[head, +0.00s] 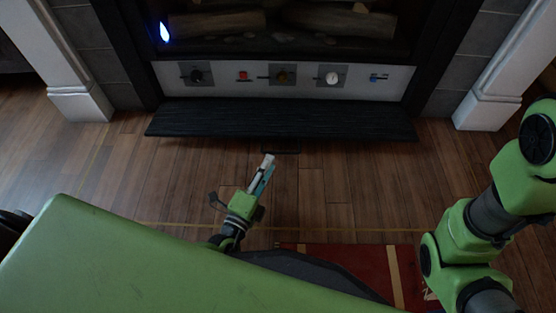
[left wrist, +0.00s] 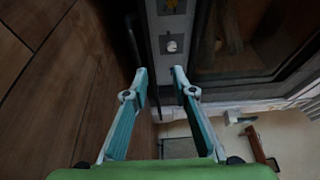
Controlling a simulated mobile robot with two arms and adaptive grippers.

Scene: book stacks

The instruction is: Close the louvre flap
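The louvre flap (head: 282,118) is a wide black ribbed panel below the fireplace's control strip. It stands out from the fireplace over the floor, swung down and open. A small dark handle (head: 281,152) shows at the middle of its front edge. My left gripper (head: 268,158) is just in front of the flap, close to the handle; I cannot tell if they touch. In the left wrist view the gripper (left wrist: 159,72) has its two fingers apart with nothing between them, and the flap (left wrist: 143,22) is a dark strip ahead. My right arm shows at the right, but its gripper is not visible.
Above the flap is a grey control strip (head: 307,77) with several knobs and switches, including a white knob (head: 332,78). White fireplace pillars (head: 78,95) stand at both sides. A red rug (head: 355,262) lies nearer me. The wooden floor (head: 345,185) before the flap is clear.

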